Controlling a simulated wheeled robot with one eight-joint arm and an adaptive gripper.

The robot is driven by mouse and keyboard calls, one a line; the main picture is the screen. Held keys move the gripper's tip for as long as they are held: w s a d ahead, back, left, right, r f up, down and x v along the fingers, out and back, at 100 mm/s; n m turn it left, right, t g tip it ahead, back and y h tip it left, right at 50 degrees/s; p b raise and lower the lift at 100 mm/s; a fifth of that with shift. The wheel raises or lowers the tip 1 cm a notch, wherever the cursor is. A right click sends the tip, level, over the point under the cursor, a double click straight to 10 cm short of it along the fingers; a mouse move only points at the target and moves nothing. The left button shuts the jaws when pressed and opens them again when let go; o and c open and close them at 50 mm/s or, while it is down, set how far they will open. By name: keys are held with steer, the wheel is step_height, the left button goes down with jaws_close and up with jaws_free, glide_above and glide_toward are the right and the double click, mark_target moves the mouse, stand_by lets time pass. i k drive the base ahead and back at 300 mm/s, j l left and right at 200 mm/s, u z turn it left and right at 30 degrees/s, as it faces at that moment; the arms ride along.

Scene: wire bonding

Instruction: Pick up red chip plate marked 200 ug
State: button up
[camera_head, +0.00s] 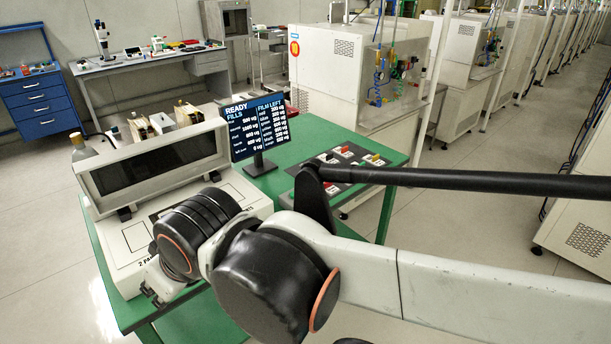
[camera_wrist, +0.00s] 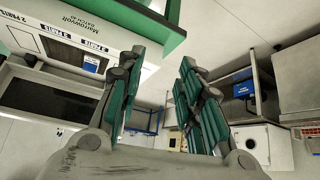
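Several small plates with white, red and yellow parts lie on a dark board (camera_head: 357,164) on the green table in the head view. A reddish one (camera_head: 331,189) shows near the board's front, just above my arm. They are too small for me to read a 200 ug mark. My gripper (camera_wrist: 163,57) shows in the wrist view with its two green-padded fingers apart and nothing between them. No chip plate shows in the wrist view.
A white machine (camera_head: 133,255) with a dark window stands on the green table's left. A screen (camera_head: 258,125) reading READY stands between it and the board. My arm crosses in front of the table. A white cabinet (camera_head: 322,62) stands behind. Grey floor lies around.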

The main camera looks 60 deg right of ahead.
mark_target(330, 188)
steer(key=k+l+u, duration=0.1)
steer(key=l, duration=0.3)
steer(key=k+l, duration=0.1)
steer(key=l, duration=0.35)
steer(key=k+l+u, duration=0.15)
steer(key=l, duration=0.25)
steer(key=k+l+u, duration=0.1)
steer(key=l, duration=0.3)
steer(key=k+l+u, duration=0.1)
steer(key=l, duration=0.3)
steer(key=k+l, duration=0.2)
steer(key=l, duration=0.15)
steer(key=k+l+u, duration=0.15)
steer(key=l, duration=0.2)
steer(key=k+l, duration=0.5)
steer(key=l, duration=0.25)
steer(key=k+l, duration=0.2)
steer(key=l, duration=0.15)
steer(key=i+l, duration=0.1)
steer(key=l, duration=0.1)
